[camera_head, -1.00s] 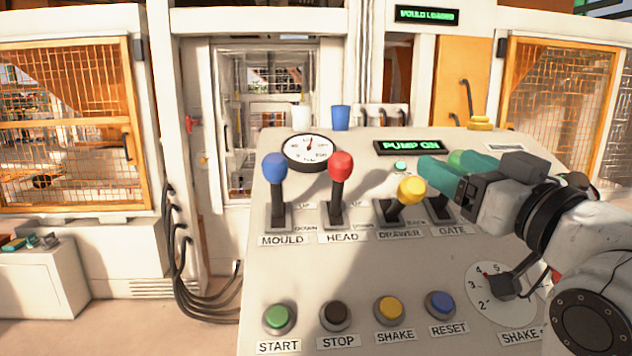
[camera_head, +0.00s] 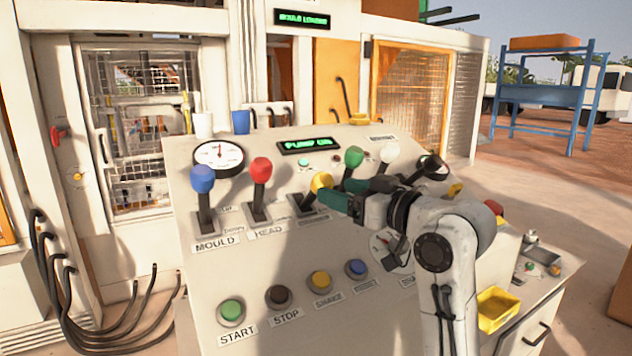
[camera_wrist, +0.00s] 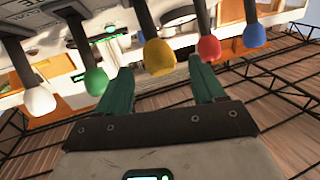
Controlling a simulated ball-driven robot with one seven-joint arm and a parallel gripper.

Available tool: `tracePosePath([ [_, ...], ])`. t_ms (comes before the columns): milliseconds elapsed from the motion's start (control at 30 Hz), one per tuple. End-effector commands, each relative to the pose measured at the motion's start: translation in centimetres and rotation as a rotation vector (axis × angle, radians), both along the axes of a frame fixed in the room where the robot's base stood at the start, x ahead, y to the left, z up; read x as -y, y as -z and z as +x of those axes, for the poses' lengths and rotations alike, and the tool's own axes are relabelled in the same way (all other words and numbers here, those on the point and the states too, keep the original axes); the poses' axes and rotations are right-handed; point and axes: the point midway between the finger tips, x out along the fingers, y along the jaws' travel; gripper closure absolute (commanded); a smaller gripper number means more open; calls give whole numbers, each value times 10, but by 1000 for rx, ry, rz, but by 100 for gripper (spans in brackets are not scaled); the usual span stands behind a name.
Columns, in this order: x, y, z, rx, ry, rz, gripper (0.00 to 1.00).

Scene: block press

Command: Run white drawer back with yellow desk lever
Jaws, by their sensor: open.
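The yellow drawer lever (camera_head: 321,183) stands in the row of levers on the sloped control desk (camera_head: 215,272), between the red head lever (camera_head: 260,172) and the green lever (camera_head: 353,158). My gripper (camera_head: 340,192) is open, with green fingers close to the yellow knob. In the wrist view the yellow knob (camera_wrist: 160,57) lies just ahead of the gap between my fingertips (camera_wrist: 165,80); I cannot tell whether they touch it. The drawer itself cannot be made out. The "PUMP ON" display (camera_head: 310,145) is lit above the levers.
The blue mould lever (camera_head: 202,180) stands at the left and a white-knobbed lever (camera_head: 388,153) right of the green one. Push buttons line the desk's lower part. A yellow tray (camera_head: 498,309) sits on a side cabinet at the right. Black cables (camera_head: 75,290) hang at the left.

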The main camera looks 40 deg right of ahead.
Motion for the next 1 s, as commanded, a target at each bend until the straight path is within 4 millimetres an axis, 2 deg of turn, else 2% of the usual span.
tracePosePath([
  [100,0,-2,23,-1,-2,0,31],
  [333,0,-1,53,-1,-1,1,31],
  [500,0,0,61,0,1,-1,31],
  [767,0,0,61,1,1,-1,31],
  [1000,0,0,61,1,1,0,54],
])
